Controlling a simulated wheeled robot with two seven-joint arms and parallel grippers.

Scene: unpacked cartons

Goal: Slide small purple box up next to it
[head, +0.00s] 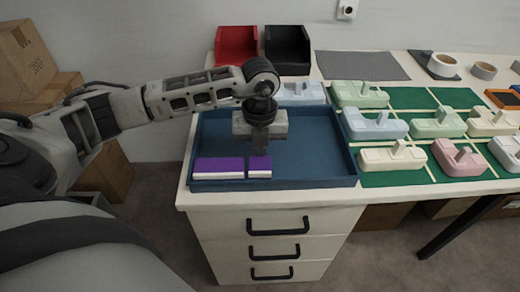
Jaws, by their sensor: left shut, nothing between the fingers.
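A small purple box (260,166) with a white lower side lies in the front left part of a blue tray (320,183). A longer purple box (218,167) lies just left of it, with a very narrow gap or contact between them; I cannot tell which. My left gripper (264,150) is shut and empty, pointing down over the tray just behind the small purple box. Whether its tips touch the small box is hard to tell. My right gripper is not in view.
The right and back of the tray are clear. Pale moulded pieces stand on green mats (400,178) to the right. A red bin (237,45) and a black bin (288,48) stand behind. Drawers (278,235) are below the tabletop.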

